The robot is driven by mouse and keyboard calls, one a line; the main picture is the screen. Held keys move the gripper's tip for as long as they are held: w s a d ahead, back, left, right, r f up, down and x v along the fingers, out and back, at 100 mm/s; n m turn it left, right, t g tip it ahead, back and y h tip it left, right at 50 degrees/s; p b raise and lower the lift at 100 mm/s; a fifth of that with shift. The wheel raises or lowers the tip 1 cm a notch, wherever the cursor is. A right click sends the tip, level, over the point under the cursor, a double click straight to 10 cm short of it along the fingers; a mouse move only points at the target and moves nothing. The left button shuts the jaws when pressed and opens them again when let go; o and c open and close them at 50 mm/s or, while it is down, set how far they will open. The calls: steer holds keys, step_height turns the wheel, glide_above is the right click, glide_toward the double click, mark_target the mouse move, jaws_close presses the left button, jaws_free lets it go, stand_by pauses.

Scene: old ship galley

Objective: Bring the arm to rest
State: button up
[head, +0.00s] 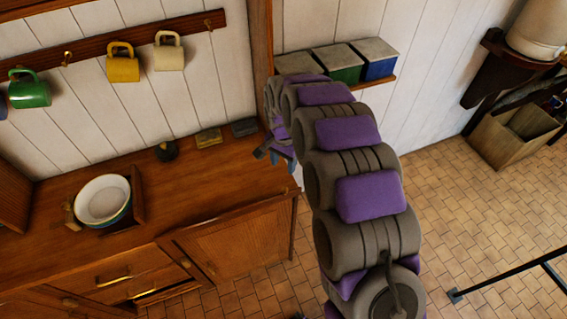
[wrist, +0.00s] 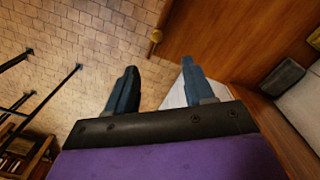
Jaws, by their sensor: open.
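My gripper (wrist: 158,80) is open and empty in the wrist view, its two dark blue fingers spread apart. Between and beyond the fingers lie the tiled floor and a wooden cabinet side. In the head view my arm, grey with purple pads, reaches up and curls over to the left. There my gripper (head: 273,154) hangs at the right end of the wooden counter (head: 225,172), partly hidden by the arm. I cannot tell its exact height over the counter edge.
Mugs, one green (head: 30,90), one yellow (head: 122,64) and one cream (head: 169,52), hang on a wall rail. Stacked bowls (head: 103,200) stand on the counter. Coloured boxes (head: 374,60) sit on a shelf behind my arm. The tiled floor (head: 470,215) at right is largely open, with a dark rail (head: 505,278).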

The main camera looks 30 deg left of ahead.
steer(key=shift+d, duration=0.25)
steer(key=s+d+r+n+b, duration=0.15)
steer(key=s+d+r, duration=0.3)
steer(key=d, duration=0.75)
steer(key=s+d+r+m+b, duration=0.1)
steer(key=s+d+r+b, duration=0.4)
steer(key=d, duration=0.8)
steer(key=s+d+b, duration=0.1)
steer(key=s+d, duration=0.6)
steer(key=s, duration=0.3)
steer(key=s+d+f+g+b, duration=0.1)
steer(key=s+d, duration=0.6)
steer(key=s, duration=0.3)
steer(key=shift+s+d+f+n+g+b, duration=0.2)
steer(key=shift+s+d+n+g+b, duration=0.1)
steer(key=shift+s+d+n, duration=0.15)
steer(key=shift+w+a, duration=0.1)
steer(key=shift+c, duration=0.8)
steer(key=shift+a, duration=0.1)
steer(key=shift+c, duration=0.2)
